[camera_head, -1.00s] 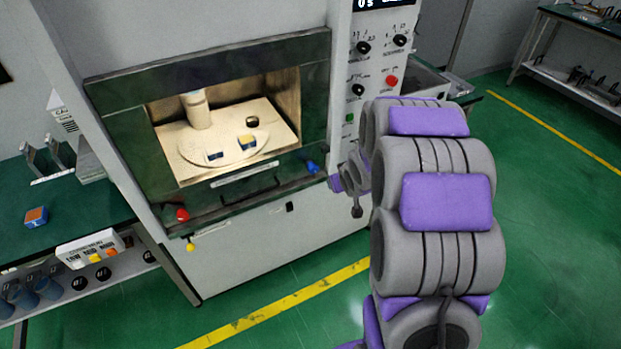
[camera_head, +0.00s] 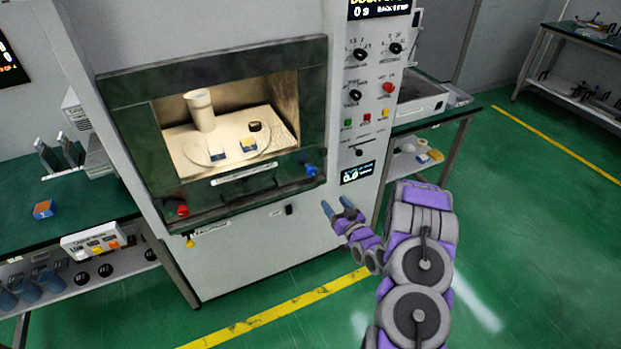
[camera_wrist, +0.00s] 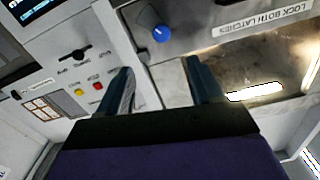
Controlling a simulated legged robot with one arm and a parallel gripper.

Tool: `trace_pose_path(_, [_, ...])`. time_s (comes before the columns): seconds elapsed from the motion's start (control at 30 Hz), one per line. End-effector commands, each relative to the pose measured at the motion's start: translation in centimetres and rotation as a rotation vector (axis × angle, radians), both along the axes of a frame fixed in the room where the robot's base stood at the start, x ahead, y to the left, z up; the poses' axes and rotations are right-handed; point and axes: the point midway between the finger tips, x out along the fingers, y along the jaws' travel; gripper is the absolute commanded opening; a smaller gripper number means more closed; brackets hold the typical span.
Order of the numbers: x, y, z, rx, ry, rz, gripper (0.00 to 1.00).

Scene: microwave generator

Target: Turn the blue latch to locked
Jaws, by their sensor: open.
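The blue latch (camera_head: 310,169) is a small knob at the lower right of the microwave door frame (camera_head: 250,194). In the wrist view the blue latch (camera_wrist: 161,33) shows at upper middle, on a grey panel beside a "LOCK BOTH LATCHES" label (camera_wrist: 247,19). My gripper (camera_head: 338,208) is open and empty, below and a little right of the blue latch in the head view. In the wrist view its two fingers (camera_wrist: 160,85) stand apart, with the latch beyond them and not between them. A red latch (camera_head: 183,210) sits at the lower left of the frame.
The lit chamber holds a round plate (camera_head: 222,157) with a pale cylinder (camera_head: 200,110) and small blocks. A control panel (camera_head: 372,90) with knobs and buttons rises right of the door. Benches stand left and right. Green floor is open at the right.

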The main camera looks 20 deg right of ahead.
Motion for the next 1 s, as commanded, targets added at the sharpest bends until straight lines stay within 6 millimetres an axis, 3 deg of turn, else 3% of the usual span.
trace_pose_path(0.27, [2.1, 0.3, -0.1, 0.004, -0.016, 0.002, 0.66])
trace_pose_path(0.6, [8.7, 0.4, -0.1, 0.003, -0.016, 0.002, 0.66])
trace_pose_path(1.0, [15.1, 0.5, -0.2, 0.005, -0.014, 0.001, 0.66])
